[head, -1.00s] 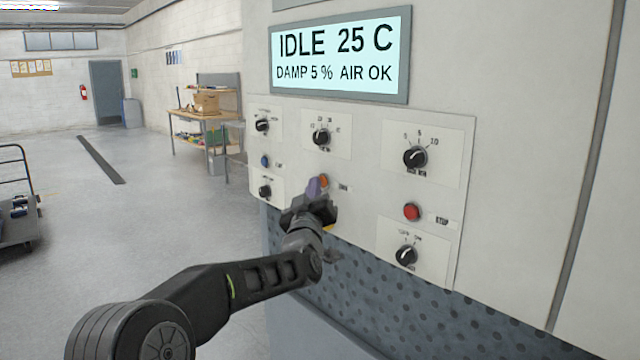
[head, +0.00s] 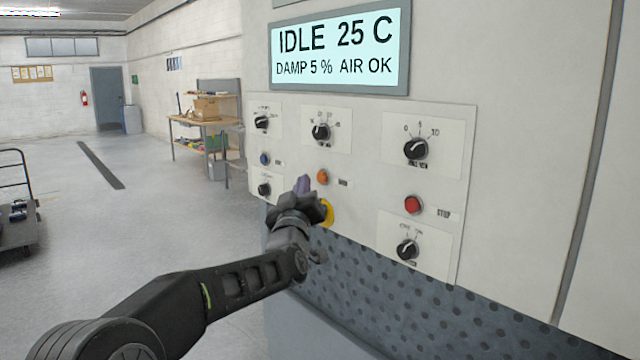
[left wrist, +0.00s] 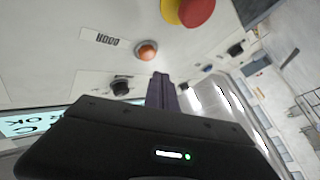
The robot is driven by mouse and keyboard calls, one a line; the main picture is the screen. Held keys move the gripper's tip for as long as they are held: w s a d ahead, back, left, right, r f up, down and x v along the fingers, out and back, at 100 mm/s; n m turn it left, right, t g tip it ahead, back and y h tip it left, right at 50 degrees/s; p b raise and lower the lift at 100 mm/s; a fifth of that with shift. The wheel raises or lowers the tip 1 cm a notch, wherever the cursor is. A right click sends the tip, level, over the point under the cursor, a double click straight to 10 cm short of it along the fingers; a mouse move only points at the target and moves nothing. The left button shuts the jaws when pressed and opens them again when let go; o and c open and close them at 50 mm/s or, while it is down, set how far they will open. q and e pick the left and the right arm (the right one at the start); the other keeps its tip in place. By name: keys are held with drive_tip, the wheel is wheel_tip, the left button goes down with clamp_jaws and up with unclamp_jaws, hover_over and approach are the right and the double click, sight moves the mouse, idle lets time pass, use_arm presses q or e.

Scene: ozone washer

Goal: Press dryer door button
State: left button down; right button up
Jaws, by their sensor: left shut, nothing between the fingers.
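The orange round button (head: 322,177) is on the machine's white control panel, with a small label (head: 343,183) beside it that seems to read DOOR. The same orange button shows in the left wrist view (left wrist: 147,51), near the fingertips. My left gripper (head: 303,186) is shut and empty, its purple-grey fingertips just left of the button in the head view, apart from it in the picture. The closed fingers also show in the left wrist view (left wrist: 160,82). The gap in depth to the panel is hard to tell. My right gripper is not in view.
A red button (head: 413,204), a blue button (head: 264,159) and several black knobs share the panel. A yellow-based red button (left wrist: 196,11) is close by; my gripper partly hides it in the head view. The display (head: 340,48) reads IDLE. Open floor lies left.

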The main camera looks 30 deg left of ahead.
use_arm(q)
drive_tip(key=s+b, duration=0.1)
drive_tip(key=s+a+b, duration=0.1)
drive_tip(key=s, duration=0.1)
drive_tip(key=shift+s, duration=0.2)
idle(0.8)
